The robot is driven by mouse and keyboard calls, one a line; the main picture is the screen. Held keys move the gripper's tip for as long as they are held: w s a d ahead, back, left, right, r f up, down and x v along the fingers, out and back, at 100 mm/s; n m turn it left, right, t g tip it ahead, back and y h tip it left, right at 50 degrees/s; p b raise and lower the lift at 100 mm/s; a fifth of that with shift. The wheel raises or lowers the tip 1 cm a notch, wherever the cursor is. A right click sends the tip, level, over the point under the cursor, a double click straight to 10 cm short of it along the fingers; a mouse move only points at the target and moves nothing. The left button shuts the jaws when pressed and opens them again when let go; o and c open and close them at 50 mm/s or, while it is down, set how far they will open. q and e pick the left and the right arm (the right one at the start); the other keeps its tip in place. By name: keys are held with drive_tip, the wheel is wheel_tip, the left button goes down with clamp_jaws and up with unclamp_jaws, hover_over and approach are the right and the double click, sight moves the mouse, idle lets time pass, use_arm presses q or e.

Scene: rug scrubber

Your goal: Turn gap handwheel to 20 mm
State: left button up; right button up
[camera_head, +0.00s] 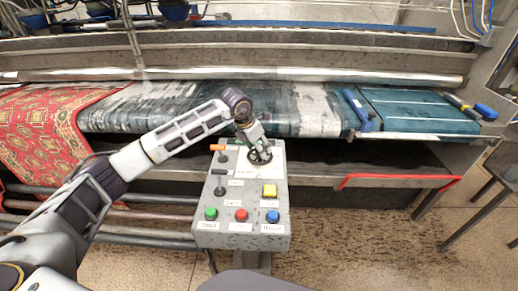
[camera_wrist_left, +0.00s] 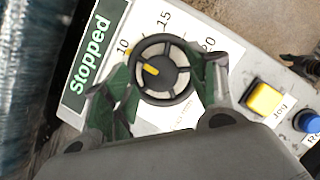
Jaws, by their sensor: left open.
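The gap handwheel (camera_wrist_left: 163,70) is a dark round wheel with pale gaps between its spokes and a yellow mark left of its hub. The mark points left and slightly up, roughly towards the 10 on the printed scale of 10, 15 and 20. In the head view the wheel (camera_head: 262,156) sits at the control box's upper right, partly hidden by my gripper. My left gripper (camera_wrist_left: 172,78) is open, with one green finger on each side of the wheel. I cannot tell whether the fingers touch its rim. My right gripper is not in view.
A green sign (camera_wrist_left: 90,50) reads Stopped. The conveyor and a red patterned rug (camera_head: 40,125) lie behind.

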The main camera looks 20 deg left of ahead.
use_arm(q)
drive_tip(key=shift+w+f, duration=0.15)
drive_tip(key=shift+f, duration=0.35)
drive_tip(key=shift+c, duration=0.3)
drive_tip(key=c, duration=0.9)
